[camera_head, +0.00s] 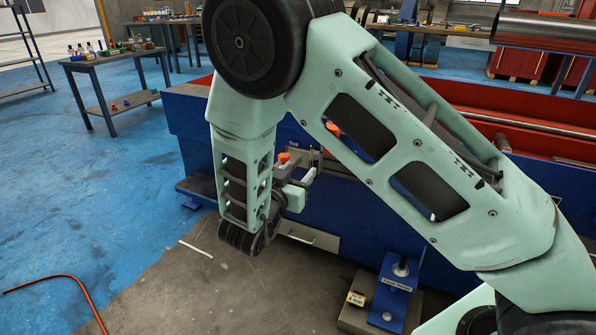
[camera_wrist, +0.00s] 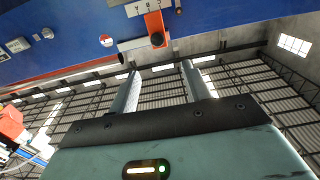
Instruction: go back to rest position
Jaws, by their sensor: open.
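My gripper (camera_wrist: 160,75) shows in the wrist view with its two fingers apart and nothing between them. Beyond the fingers are the roof beams and a window. In the head view my arm is folded in front of the blue machine (camera_head: 335,205), and its wrist end hangs low near the machine's front face. The fingers are hard to make out there.
A block with a blue bracket (camera_head: 390,290) stands on the floor at the lower right. An orange hose (camera_head: 50,276) lies at the lower left. A workbench with bottles (camera_head: 110,62) is at the back left. The blue floor (camera_head: 60,180) at left is mostly clear.

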